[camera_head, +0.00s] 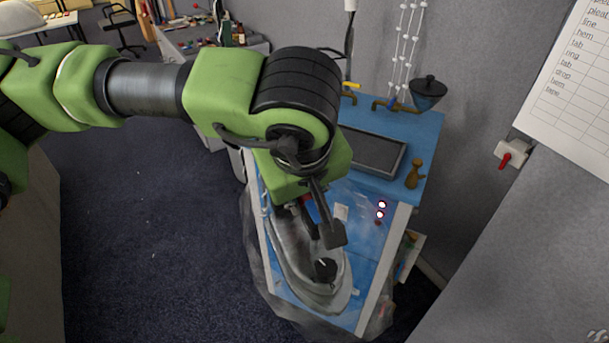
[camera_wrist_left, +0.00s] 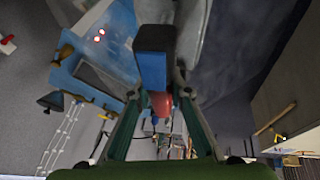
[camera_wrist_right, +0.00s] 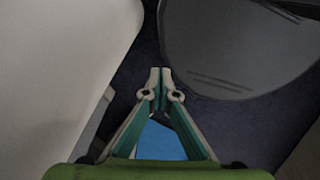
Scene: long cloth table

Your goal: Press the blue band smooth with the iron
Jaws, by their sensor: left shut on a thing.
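My left gripper (camera_head: 314,222) hangs over a blue-topped unit at the middle right of the head view. It is shut on a dark-and-blue block with a red part (camera_wrist_left: 153,66), probably the iron's handle, which fills the space between the fingers in the left wrist view. Below it in the head view lies a long grey, boat-shaped piece (camera_head: 341,292) with a dark knob; I cannot tell if it belongs to the iron. I cannot make out a separate blue band. My right gripper (camera_wrist_right: 160,82) shows only in its wrist view, its fingertips together with nothing visible between them.
The blue unit (camera_head: 421,131) carries a dark sunken tray (camera_head: 373,153), a small brown figure (camera_head: 414,174), a dark funnel (camera_head: 428,95) and taps. A grey wall with a red-handled switch (camera_head: 508,156) stands at right. Dark carpet (camera_head: 140,230) is open at left.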

